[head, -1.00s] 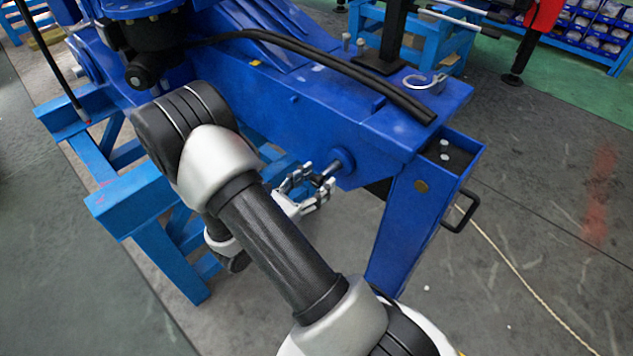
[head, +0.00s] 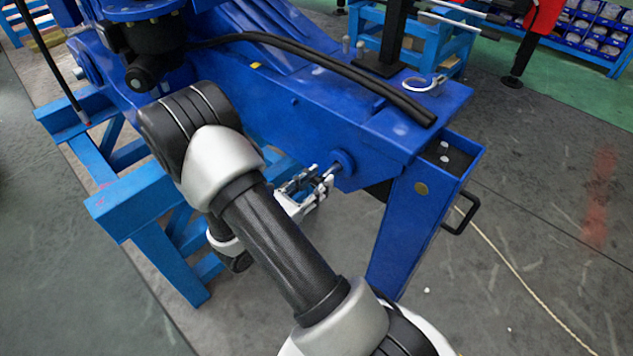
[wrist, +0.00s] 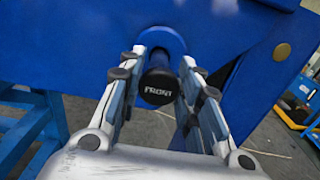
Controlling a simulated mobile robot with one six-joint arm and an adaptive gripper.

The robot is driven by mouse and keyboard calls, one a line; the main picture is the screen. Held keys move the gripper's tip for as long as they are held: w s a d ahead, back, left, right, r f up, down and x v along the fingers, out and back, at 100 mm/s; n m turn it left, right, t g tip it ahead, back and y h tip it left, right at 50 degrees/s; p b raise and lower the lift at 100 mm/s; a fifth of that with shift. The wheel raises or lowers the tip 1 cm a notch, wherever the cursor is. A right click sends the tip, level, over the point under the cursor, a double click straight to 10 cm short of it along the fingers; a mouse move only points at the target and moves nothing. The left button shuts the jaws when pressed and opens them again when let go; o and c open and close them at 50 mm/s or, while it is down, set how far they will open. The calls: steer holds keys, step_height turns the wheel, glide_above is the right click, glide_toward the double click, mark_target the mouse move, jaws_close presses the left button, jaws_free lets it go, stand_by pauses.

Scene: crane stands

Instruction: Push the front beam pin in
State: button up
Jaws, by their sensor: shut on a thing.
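The front beam pin (wrist: 158,86) shows in the wrist view as a black round end marked "FRONT", with a blue shaft behind it. It sticks out of a blue round collar (wrist: 163,41) on the side of the blue beam (head: 300,110). My gripper (wrist: 163,60) has one finger on each side of the pin and is shut on it. In the head view my gripper (head: 323,180) is at the collar below the beam's edge, and the fingers hide most of the pin.
A blue upright leg (head: 407,225) with a black handle (head: 463,215) stands right of the pin. A blue stand frame (head: 150,210) is to the left. A ring-shaped shackle (head: 424,84) and black hoses lie on the beam. Grey floor below the pin is clear.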

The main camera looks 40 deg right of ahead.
mark_target(324, 177)
jaws_close()
steer(key=d, duration=0.5)
steer(key=shift+w, duration=0.2)
steer(key=shift+a, duration=0.15)
steer(key=o, duration=1)
jaws_free()
